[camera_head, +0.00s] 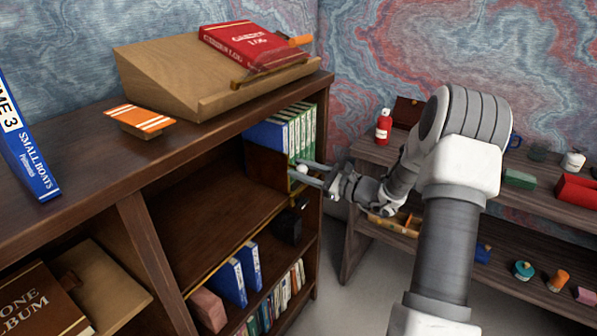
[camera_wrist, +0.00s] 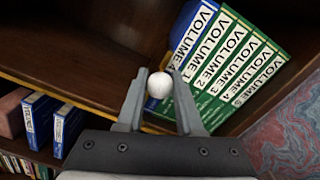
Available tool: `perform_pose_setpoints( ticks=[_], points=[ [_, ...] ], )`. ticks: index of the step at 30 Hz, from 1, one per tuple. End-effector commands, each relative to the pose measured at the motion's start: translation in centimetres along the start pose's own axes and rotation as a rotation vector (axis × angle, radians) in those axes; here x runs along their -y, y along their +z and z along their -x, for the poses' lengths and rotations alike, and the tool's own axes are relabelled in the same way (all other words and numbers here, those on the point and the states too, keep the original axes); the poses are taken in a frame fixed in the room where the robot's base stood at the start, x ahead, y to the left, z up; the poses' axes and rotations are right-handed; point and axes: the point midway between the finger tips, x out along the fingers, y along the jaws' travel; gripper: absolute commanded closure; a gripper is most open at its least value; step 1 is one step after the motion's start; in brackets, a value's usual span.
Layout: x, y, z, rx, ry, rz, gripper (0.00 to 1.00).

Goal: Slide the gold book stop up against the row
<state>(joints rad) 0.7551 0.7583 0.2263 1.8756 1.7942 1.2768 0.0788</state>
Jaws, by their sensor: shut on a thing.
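The row of books (camera_head: 302,128) stands on the upper shelf at its right end; one blue and several green volumes show. Their VOLUME spines (camera_wrist: 228,62) fill the upper right of the wrist view. A brown upright panel with a gold-coloured edge, seemingly the book stop (camera_head: 266,168), stands at the left of the row. Any gap between them is hard to judge. My gripper (camera_head: 312,174) is at the shelf front, its fingers shut on a round white knob (camera_wrist: 160,85). The knob seems to belong to the stop, but the joint is hidden.
The shelf left of the panel (camera_head: 205,215) is bare. Below it are blue books (camera_head: 229,282) and a dark box (camera_head: 288,226). A wooden lectern (camera_head: 165,75) with a red book (camera_head: 248,45) stands on top. A second shelf unit (camera_head: 352,228) stands behind my arm.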

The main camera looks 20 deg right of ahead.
Motion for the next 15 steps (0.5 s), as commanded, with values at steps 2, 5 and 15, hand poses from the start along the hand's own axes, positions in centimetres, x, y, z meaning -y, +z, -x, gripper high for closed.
perform_pose_setpoints(
  ticks=[2, 5, 15],
  points=[
    [0.14, -0.13, 0.13, -0.003, -0.004, 0.000, 1.00],
    [0.13, -0.13, 0.13, -0.004, -0.004, 0.000, 1.00],
    [0.06, -0.06, 0.06, -0.002, -0.002, 0.000, 0.35]
  ],
)
